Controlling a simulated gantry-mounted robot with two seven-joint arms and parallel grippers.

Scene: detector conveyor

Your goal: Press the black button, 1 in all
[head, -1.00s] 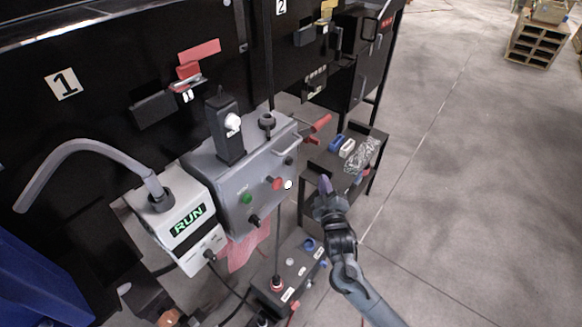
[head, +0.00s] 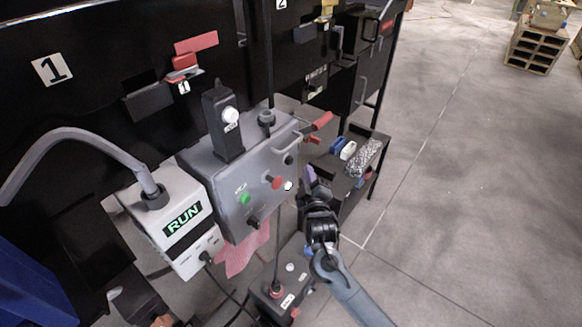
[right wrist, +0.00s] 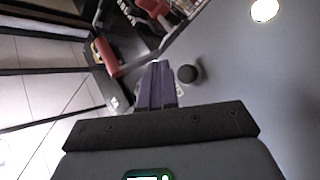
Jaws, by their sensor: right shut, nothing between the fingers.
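The grey control box (head: 240,180) stands in the middle of the head view. Its front face carries a black button (head: 288,160) near the upper right corner, a red button (head: 277,182) and a green button (head: 244,199). My right gripper (head: 309,176) is shut and empty, just right of the box's front face, with its purple fingertips pointing up toward the black button. In the right wrist view the fingertips (right wrist: 158,84) are close beside the round black button (right wrist: 187,74), to its left. I see no contact with it. My left gripper is not in view.
A grey handle and a red lever (head: 320,122) stick out at the box's upper right. A white RUN unit (head: 180,228) stands left of it. A smaller dark box (head: 270,300) is below. A dark shelf (head: 350,185) with small items stands behind. Open floor lies right.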

